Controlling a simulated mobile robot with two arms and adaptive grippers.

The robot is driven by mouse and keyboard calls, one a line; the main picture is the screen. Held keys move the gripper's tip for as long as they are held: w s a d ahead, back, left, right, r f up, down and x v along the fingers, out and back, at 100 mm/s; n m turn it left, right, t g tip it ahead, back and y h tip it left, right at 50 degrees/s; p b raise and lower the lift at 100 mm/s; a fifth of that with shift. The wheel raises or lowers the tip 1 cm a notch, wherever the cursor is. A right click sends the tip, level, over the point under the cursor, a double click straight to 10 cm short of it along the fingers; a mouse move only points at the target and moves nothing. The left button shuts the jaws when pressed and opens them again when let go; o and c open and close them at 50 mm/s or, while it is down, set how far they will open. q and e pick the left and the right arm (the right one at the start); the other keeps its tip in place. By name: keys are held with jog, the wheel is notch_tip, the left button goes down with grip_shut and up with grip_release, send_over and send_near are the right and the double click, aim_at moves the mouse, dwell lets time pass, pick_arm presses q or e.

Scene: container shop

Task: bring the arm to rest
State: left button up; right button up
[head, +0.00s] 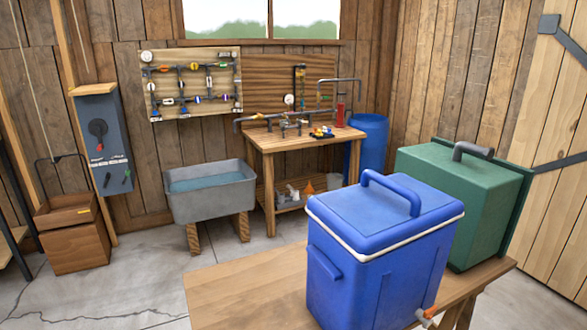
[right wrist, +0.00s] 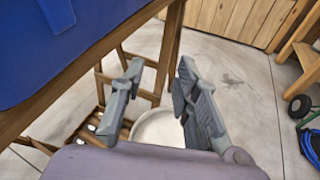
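My right gripper (right wrist: 159,70) shows in the right wrist view. Its two grey fingers are spread apart with nothing between them. It hangs in the air beside the edge of a wooden bench (right wrist: 75,78), with a blue cooler on it at the upper left. A round white container (right wrist: 158,128) stands on the floor beyond the fingers. Neither arm nor gripper shows in the head view. My left gripper is out of sight.
In the head view, a blue cooler (head: 370,250) and a green case (head: 455,205) stand on the bench (head: 245,290). Behind are a grey tub (head: 212,200) and a workbench (head: 300,145). A wheeled thing (right wrist: 299,107) lies right in the wrist view.

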jog(key=s+a+f+m+g+y, duration=0.1)
jog(key=s+f+m+g+y, duration=0.15)
jog(key=s+f, duration=0.5)
jog(key=s+a+f+m+g+y, duration=0.1)
jog(key=s+f+m+g+y, duration=0.3)
jog(key=f, duration=0.7)
jog(key=s+a+f+m+t+y, duration=0.1)
jog(key=s+f, duration=0.6)
jog(key=f, duration=0.2)
jog(key=s+f+m+g+y, duration=0.1)
jog(key=s+f+m, duration=0.2)
jog(key=s+m, duration=0.2)
jog(key=s+f+m+g+y, duration=0.1)
jog(key=s+f+m, duration=0.3)
jog(key=s, duration=0.8)
jog(key=s+f+m+g+y, duration=0.1)
jog(key=s+f+m+g, duration=0.1)
jog(key=s+m, duration=0.4)
jog(key=s+f, duration=0.1)
jog(key=s, duration=0.2)
jog(key=shift+f, duration=0.15)
jog(key=shift+s, duration=0.15)
